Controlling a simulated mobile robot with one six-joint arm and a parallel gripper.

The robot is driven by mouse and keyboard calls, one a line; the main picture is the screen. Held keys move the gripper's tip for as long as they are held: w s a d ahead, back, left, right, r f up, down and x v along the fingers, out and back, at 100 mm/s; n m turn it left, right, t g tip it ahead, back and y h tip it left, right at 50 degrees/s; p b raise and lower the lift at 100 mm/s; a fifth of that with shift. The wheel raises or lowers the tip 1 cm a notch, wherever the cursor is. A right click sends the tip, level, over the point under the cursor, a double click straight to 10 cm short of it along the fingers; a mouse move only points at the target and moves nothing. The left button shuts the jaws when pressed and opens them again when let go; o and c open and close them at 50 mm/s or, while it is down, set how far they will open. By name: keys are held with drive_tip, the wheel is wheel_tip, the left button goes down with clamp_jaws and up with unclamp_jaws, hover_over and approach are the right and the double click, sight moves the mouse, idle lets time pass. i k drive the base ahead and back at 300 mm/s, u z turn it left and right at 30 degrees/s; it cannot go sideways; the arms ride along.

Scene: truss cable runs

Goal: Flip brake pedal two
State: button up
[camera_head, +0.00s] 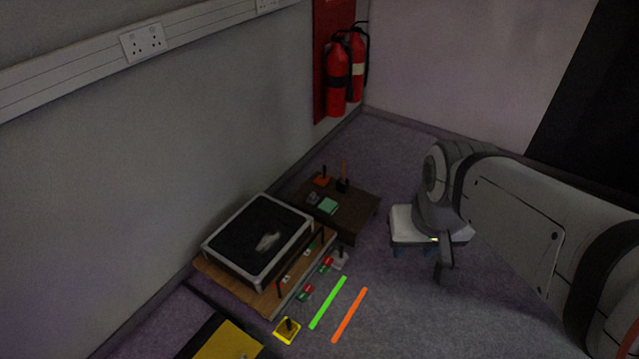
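Two small pedal-like units stand on the floor in front of the wooden platform. One has a yellow base with a black upright lever (287,327). The other is grey with a dark lever (340,258) at the platform's right end. I cannot tell which is brake pedal two; no label is readable. My gripper (443,268) hangs at the end of my arm at the right, apart from both units. It is small and dark, so its finger opening cannot be made out.
A framed black panel (258,240) lies on the wooden platform (240,283), with red and green buttons (305,293) along its front. Green (328,302) and orange (349,314) strips lie on the floor. A dark low table (352,212) stands behind. Fire extinguishers (337,80) hang in the corner. Floor at front right is clear.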

sight(323, 268)
drive_tip(key=i, duration=1)
drive_tip(key=u, duration=0.05)
